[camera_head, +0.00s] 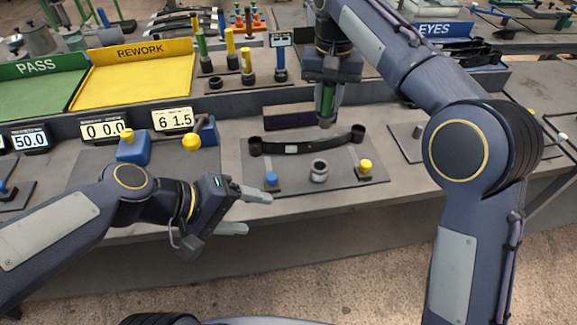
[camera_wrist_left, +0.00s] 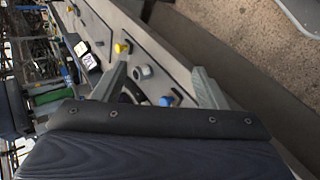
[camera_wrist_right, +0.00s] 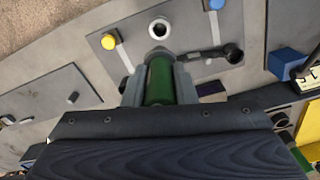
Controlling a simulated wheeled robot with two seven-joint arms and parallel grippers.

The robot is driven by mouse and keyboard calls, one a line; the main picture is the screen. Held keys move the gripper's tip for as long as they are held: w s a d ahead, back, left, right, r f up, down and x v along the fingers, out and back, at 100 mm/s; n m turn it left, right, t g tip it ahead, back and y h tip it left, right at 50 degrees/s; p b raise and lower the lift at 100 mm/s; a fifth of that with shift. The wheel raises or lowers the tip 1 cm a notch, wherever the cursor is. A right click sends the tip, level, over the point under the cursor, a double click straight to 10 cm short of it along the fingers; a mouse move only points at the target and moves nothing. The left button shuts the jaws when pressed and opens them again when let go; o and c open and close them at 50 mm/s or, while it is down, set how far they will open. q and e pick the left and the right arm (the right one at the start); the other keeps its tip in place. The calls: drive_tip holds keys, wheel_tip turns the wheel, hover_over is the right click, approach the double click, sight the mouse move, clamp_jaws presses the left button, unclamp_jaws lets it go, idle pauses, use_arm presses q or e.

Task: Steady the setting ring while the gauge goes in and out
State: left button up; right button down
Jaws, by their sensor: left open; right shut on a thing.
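The setting ring (camera_head: 319,171), a small grey ring, stands upright on the dark mat (camera_head: 300,183). It also shows in the left wrist view (camera_wrist_left: 144,72) and in the right wrist view (camera_wrist_right: 159,28), where its bore is open and empty. My right gripper (camera_head: 327,112) is shut on a green-handled gauge (camera_head: 327,98), held above and behind the ring; the gauge also fills the space between the fingers in the right wrist view (camera_wrist_right: 159,80). The gauge's lower end is hard to make out. My left gripper (camera_head: 252,212) is open and empty, left of and in front of the ring, apart from it.
On the mat, a black leaf spring (camera_head: 330,144) lies behind the ring, a blue knob (camera_head: 271,178) left and a yellow knob (camera_head: 365,166) right. Behind are a yellow REWORK tray (camera_head: 140,82), a green PASS tray (camera_head: 40,90) and several standing gauges (camera_head: 246,66).

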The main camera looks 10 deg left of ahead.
use_arm(q)
drive_tip(key=w+d+f+n+t+h, duration=0.1)
drive_tip(key=w+d+n+t+h, duration=0.2)
drive_tip(key=w+n, duration=0.5)
drive_tip(key=n+t+y, duration=0.1)
drive_tip(key=n, duration=1)
approach(324, 166)
drive_tip(key=v, duration=0.3)
drive_tip(key=shift+s+r, duration=0.25)
drive_tip(key=shift+r, duration=0.15)
drive_tip(key=shift+w+f+n+y, duration=0.15)
drive_tip(key=shift+w+n+y, duration=0.05)
drive_tip(key=shift+n+y, duration=0.1)
drive_tip(key=x, duration=1.1)
drive_tip(key=shift+w+d, duration=0.15)
drive_tip(key=shift+d, duration=0.15)
drive_tip(key=c, duration=1.4)
use_arm(e)
wheel_tip(324, 166, down, 13)
drive_tip(key=shift+r, duration=0.2)
